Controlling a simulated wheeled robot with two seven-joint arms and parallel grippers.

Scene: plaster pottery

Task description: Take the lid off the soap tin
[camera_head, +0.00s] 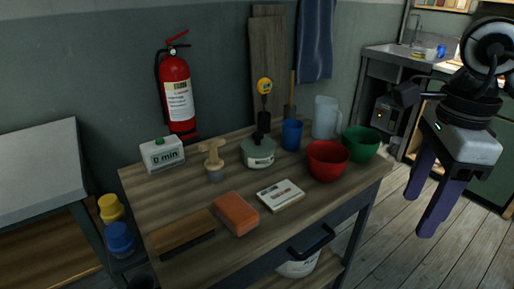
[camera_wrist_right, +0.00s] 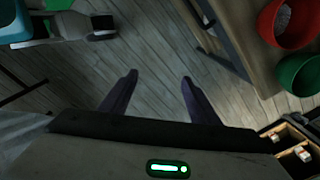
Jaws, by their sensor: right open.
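A round, pale green tin (camera_head: 258,153) with a light label on its front stands toward the back middle of the wooden table; I take it for the soap tin. Its lid (camera_head: 256,142) appears to be on, with a dark upright shape above it that I cannot clearly separate from the tool behind. My right gripper (camera_head: 419,213) is open and empty, pointing down beyond the table's right side, well away from the tin. In the right wrist view its fingers (camera_wrist_right: 160,79) are apart above bare floor. My left gripper is not in view.
A red bowl (camera_head: 328,161), green bowl (camera_head: 361,143), blue cup (camera_head: 291,135) and clear jug (camera_head: 326,117) stand right of the tin. A white flat box (camera_head: 280,195), orange block (camera_head: 236,213), wooden-handled tool (camera_head: 212,158) and timer (camera_head: 162,154) are also on the table (camera_head: 135,183).

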